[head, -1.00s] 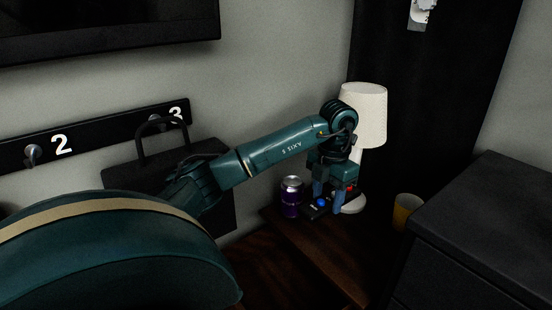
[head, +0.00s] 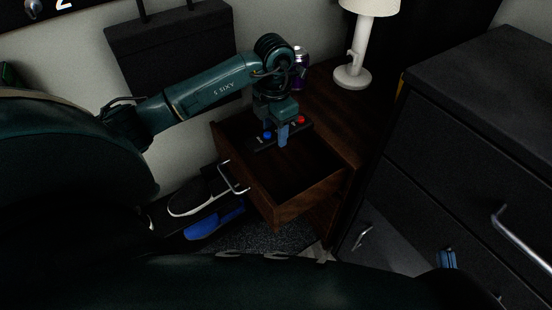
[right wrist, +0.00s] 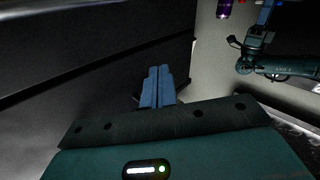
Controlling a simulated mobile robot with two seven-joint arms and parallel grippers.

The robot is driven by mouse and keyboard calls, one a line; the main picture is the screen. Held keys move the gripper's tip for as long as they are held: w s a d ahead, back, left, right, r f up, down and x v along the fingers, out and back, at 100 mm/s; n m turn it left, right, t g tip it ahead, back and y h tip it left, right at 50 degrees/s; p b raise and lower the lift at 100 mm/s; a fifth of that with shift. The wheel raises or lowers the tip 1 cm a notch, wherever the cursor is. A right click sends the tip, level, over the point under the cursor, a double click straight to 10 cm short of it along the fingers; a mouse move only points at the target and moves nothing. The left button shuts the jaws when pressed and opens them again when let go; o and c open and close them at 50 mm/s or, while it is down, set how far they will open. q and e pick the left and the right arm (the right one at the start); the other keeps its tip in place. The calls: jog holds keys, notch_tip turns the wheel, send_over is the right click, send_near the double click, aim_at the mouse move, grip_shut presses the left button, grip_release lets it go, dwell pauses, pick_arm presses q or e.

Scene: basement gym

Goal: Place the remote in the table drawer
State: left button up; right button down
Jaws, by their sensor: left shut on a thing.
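The remote (head: 258,144) is dark with a blue and a red button. My left gripper (head: 276,138) points down and is shut on it. The gripper holds the remote over the back part of the open table drawer (head: 290,211); its exact height there is hard to tell. The drawer is wooden with a metal handle, and the inside I can see looks empty. My right gripper (right wrist: 157,88) shows in the right wrist view with its blue fingers together and nothing between them. Its tip also shows at the lower right of the head view (head: 446,258).
On the wooden table (head: 335,110) stand a white lamp (head: 353,75) and a purple can (head: 300,62), close behind my left gripper. A dark dresser (head: 470,130) stands at the right.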

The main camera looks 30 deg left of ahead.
pick_arm(q)
notch_tip(320, 180, down, 11)
jog(key=b, duration=0.2)
jog(key=shift+r+b, duration=0.15)
jog(key=shift+b, duration=0.25)
jog(key=shift+f, duration=0.55)
notch_tip(320, 180, down, 4)
jog(key=shift+f+b, duration=0.25)
jog(key=shift+b, duration=0.65)
pick_arm(e)
jog(key=shift+a+f+t+y, duration=0.15)
jog(key=shift+a+t+y, duration=0.5)
jog(key=shift+y, duration=0.15)
pick_arm(q)
jog(key=o, duration=0.6)
jog(key=shift+f, duration=0.15)
jog(key=o, duration=0.5)
